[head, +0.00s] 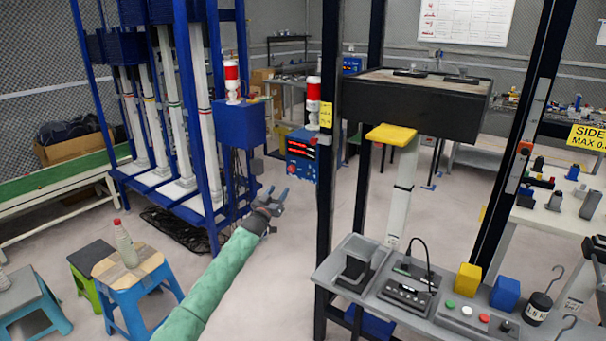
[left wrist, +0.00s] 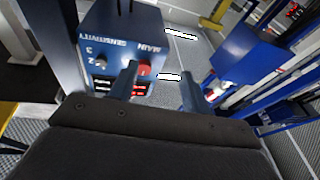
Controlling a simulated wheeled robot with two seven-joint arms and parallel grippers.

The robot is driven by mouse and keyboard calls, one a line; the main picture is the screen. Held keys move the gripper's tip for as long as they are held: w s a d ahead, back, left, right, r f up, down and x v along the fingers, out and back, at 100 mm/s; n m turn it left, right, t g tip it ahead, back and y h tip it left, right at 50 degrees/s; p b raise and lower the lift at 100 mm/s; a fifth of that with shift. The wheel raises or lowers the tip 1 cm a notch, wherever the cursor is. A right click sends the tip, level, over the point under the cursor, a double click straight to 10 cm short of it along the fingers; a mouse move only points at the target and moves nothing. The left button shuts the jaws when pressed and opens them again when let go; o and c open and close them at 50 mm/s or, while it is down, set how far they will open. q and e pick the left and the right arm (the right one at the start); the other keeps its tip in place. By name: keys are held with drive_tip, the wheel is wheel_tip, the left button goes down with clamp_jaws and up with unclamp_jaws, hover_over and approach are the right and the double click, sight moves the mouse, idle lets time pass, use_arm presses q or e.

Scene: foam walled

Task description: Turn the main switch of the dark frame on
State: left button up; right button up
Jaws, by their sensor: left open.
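The dark frame (head: 326,200) is a set of dark navy posts right of centre in the head view. A blue control box (head: 303,158) with red displays is mounted at its left post. In the left wrist view the box (left wrist: 112,40) shows a red knob (left wrist: 145,71) beside the word MAIN, and a smaller SENSITIVITY knob (left wrist: 99,61). My left gripper (head: 276,192) is open and empty, below and left of the box, apart from it. In the left wrist view the red knob appears between the fingertips (left wrist: 157,80), nearer the left finger. The knob's setting is too small to tell.
A blue frame (head: 187,100) with pale columns and its own box (head: 238,124) stands left. A blue stool (head: 130,280) with a bottle (head: 124,243) is at lower left. A grey bench (head: 345,284) with devices is at lower right. Floor between the frames is clear.

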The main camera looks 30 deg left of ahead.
sight(291, 170)
use_arm(q)
drive_tip(key=shift+t+h, duration=0.5)
drive_tip(key=shift+t, duration=0.4)
drive_tip(key=w+r, duration=0.2)
drive_tip(key=w+r+p, duration=0.1)
drive_tip(key=w, duration=0.1)
drive_tip(key=w+d+r+p, duration=0.1)
drive_tip(key=w+r, duration=0.1)
drive_tip(key=shift+w+r, duration=0.2)
drive_tip(key=shift+r, duration=0.15)
use_arm(e)
wheel_tip(291, 170, down, 9)
drive_tip(key=w, duration=0.1)
drive_tip(key=shift+w+f, duration=0.15)
use_arm(q)
drive_tip(key=shift+c, duration=0.2)
drive_tip(key=c, duration=0.9)
